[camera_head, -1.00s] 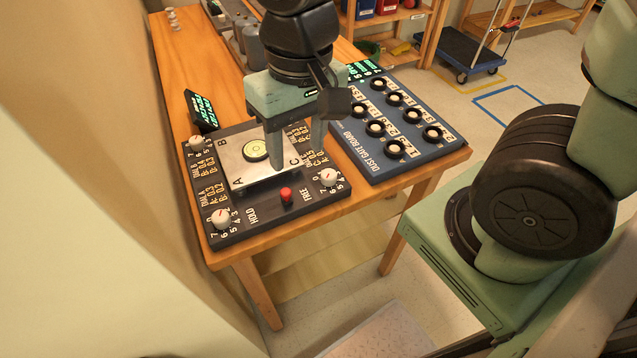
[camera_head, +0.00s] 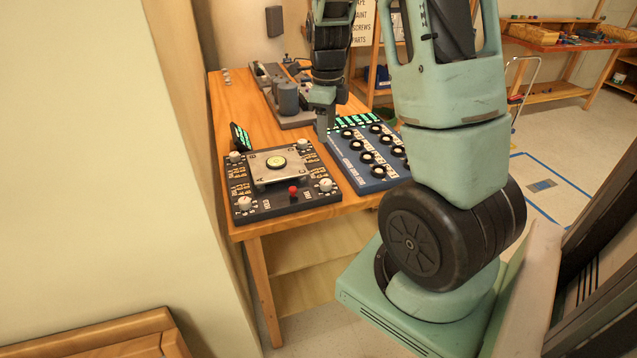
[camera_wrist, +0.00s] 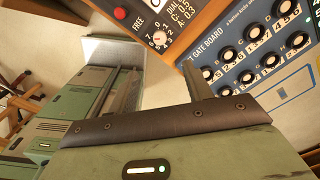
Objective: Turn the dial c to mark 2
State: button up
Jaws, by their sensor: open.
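The black dial board (camera_head: 262,212) lies on the wooden bench. White dials sit at its corners around a raised metal plate (camera_head: 268,178) with a round level. The front-right dial (camera_head: 326,184), beside a red knob (camera_head: 293,190), appears to be dial c by the corner letter in the earlier view. This dial also shows in the wrist view (camera_wrist: 158,39), beside FREE and the red knob; its pointer setting is too small to read surely. My gripper (camera_head: 324,128) is behind it, near the blue board's back-left corner, apart from the dial. Its fingers (camera_wrist: 160,85) are open and empty.
The blue dust gate board (camera_head: 352,165) with several black dials lies right of the black board. A small green display (camera_head: 241,137) stands behind the black board. Grey fixtures (camera_head: 288,100) stand farther back. The wall runs close along the bench's left side.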

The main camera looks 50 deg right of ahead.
aim_at(326, 182)
notch_tip(326, 182, down, 16)
jog(key=shift+d+f+p, duration=0.15)
jog(key=shift+p, duration=0.45)
jog(key=c, duration=1)
jog(key=shift+o, duration=0.2)
jog(key=shift+n, duration=0.3)
